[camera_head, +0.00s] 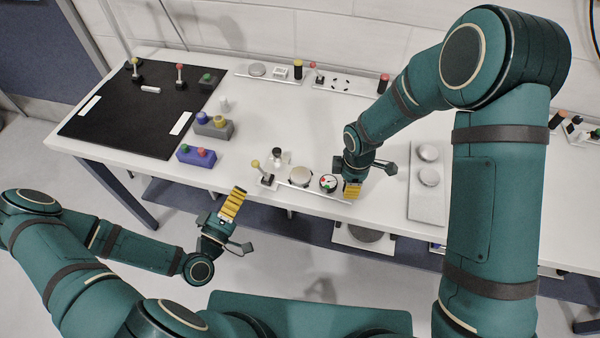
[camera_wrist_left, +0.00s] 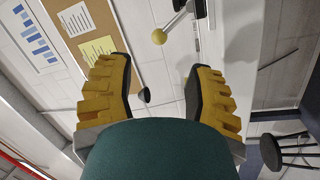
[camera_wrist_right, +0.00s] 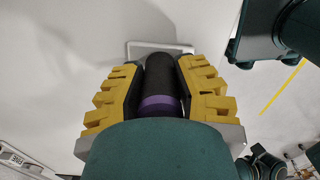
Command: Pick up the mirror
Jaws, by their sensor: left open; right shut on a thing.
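My right gripper (camera_head: 352,188) is low over the front part of the white table. In the right wrist view its yellow fingers are shut on a black cylinder with a purple band (camera_wrist_right: 161,85). A pale rounded frame (camera_wrist_right: 160,47) shows behind the cylinder. I cannot tell whether these belong to the mirror, and no clear mirror face shows. My left gripper (camera_head: 232,205) is open and empty in front of the table edge, also in the left wrist view (camera_wrist_left: 158,75). A round pale disc (camera_head: 300,175) sits on a strip left of the right gripper.
Beside that disc are a yellow-ball lever (camera_head: 263,172) and a round gauge (camera_head: 328,182). Button boxes (camera_head: 196,155) and a black mat (camera_head: 120,118) are on the left.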

